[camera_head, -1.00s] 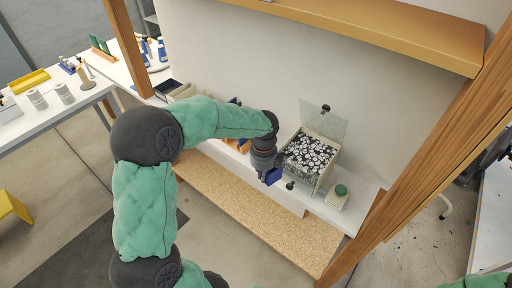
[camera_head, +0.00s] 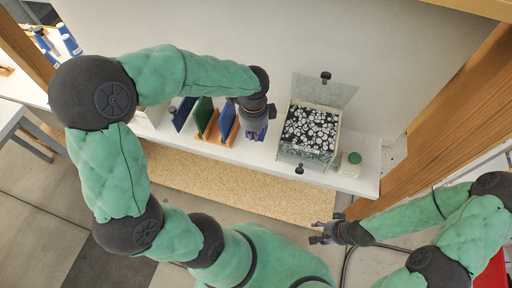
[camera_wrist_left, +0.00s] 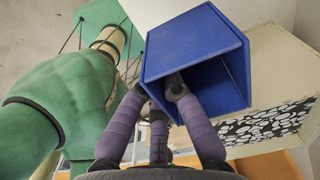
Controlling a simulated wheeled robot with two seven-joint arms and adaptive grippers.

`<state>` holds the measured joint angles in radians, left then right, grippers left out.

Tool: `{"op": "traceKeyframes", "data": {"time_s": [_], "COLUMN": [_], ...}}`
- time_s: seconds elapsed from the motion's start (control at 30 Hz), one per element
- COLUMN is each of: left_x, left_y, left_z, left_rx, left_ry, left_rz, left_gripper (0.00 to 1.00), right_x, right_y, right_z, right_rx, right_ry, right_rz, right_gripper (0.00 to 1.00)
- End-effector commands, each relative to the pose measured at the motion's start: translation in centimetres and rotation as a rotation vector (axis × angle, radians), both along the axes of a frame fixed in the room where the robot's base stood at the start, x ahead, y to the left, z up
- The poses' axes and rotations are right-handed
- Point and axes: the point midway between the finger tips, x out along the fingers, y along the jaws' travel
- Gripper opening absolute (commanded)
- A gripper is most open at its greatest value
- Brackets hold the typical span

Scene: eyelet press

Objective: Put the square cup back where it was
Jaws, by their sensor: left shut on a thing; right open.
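The square cup, blue and hollow, is in my left gripper (camera_head: 258,118). In the head view only a bit of the cup (camera_head: 262,133) shows below the fingers. In the left wrist view the cup (camera_wrist_left: 195,55) is large, and its square opening faces the camera. The left gripper (camera_wrist_left: 165,95) is shut on its wall, with a finger inside the opening. The cup is above the white shelf (camera_head: 255,157), left of the bin; I cannot tell whether it touches the shelf. My right gripper (camera_head: 322,234) is open and empty, in front of the shelf.
A bin (camera_head: 306,152) of black-and-white discs with a raised clear lid (camera_head: 325,90) stands right of the cup. A green-topped block (camera_head: 352,160) is farther right. Blue and green panels (camera_head: 203,115) in a wooden rack stand left. A wooden post (camera_head: 430,140) bounds the right side.

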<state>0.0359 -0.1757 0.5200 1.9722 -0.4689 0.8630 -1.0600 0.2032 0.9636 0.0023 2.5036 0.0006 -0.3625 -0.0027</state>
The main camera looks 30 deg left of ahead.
Motion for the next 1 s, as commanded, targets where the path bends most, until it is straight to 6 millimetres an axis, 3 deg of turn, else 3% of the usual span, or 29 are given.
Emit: {"op": "traceKeyframes", "data": {"time_s": [0.7, 1.0], "left_x": [0.0, 0.0], "left_y": [0.0, 0.0], "left_z": [-9.3, -9.8], "left_rx": [-0.001, 0.0], "left_ry": [0.003, 0.0], "left_rz": [0.004, 0.004], "left_gripper": [0.0, 0.0], "right_x": [0.0, 0.0], "right_y": [0.0, 0.0], "right_z": [-3.3, -3.4], "right_rx": [0.0, 0.0], "right_ry": [0.0, 0.0], "right_rz": [0.001, 0.001], "right_gripper": [0.52, 0.52]}}
